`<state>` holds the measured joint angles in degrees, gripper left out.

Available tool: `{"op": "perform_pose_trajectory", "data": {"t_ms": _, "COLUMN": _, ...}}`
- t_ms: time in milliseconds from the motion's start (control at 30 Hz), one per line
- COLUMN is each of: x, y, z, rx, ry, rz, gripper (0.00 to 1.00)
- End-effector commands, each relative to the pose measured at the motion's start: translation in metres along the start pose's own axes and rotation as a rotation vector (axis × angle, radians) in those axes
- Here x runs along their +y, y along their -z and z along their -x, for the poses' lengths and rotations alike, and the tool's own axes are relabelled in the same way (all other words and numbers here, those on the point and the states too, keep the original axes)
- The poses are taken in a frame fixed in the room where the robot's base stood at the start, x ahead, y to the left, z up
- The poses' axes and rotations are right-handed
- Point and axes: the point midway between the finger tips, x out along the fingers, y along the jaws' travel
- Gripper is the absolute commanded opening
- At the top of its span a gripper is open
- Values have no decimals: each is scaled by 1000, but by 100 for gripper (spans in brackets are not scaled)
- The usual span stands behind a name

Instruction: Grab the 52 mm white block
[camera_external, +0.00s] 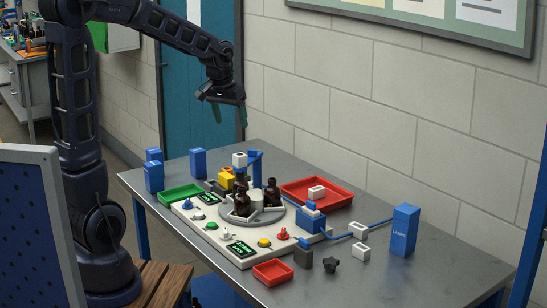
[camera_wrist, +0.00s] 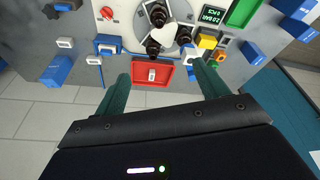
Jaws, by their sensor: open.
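Several white blocks are in view; I cannot tell which is 52 mm. One white block (camera_external: 317,192) lies in the large red tray (camera_external: 340,200); it also shows in the wrist view (camera_wrist: 152,74), between my fingers in the picture. Two more, a white block (camera_external: 359,230) and another white block (camera_external: 361,252), lie on the table at the right, near the blue box. A white piece (camera_external: 240,159) sits high by the blue post, and another white piece (camera_external: 311,208) is on a blue block. My gripper (camera_external: 230,114) is open and empty, well above the table's back side.
A white control panel (camera_external: 240,248) with a grey round holder and amber bottles (camera_external: 273,190) fills the middle. A blue post (camera_external: 255,165) and tall blue box (camera_external: 404,230) stand up. A small red tray (camera_external: 273,272) is in front. The table's right end (camera_external: 440,275) is clear.

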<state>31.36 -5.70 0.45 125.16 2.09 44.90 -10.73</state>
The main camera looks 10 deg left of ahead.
Motion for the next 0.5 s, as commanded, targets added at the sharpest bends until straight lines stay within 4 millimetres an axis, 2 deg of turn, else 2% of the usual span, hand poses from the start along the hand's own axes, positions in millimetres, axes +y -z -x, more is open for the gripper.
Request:
{"op": "perform_pose_trajectory", "data": {"t_ms": 33, "x": 18, "y": 9, "z": -12, "rx": -10, "ry": -5, "rz": -23, "gripper": 73}}
{"op": "perform_pose_trajectory", "data": {"t_ms": 200, "x": 74, "y": 31, "z": -49, "rx": -33, "ry": -20, "rz": -85, "gripper": 73}}
{"op": "perform_pose_trajectory", "data": {"t_ms": 367, "x": 133, "y": 43, "z": -87, "rx": -53, "ry": -32, "rz": -145, "gripper": 73}}
{"op": "perform_pose_trajectory", "data": {"t_ms": 500, "x": 187, "y": 46, "z": -122, "rx": -71, "ry": -41, "rz": -198, "gripper": 73}}
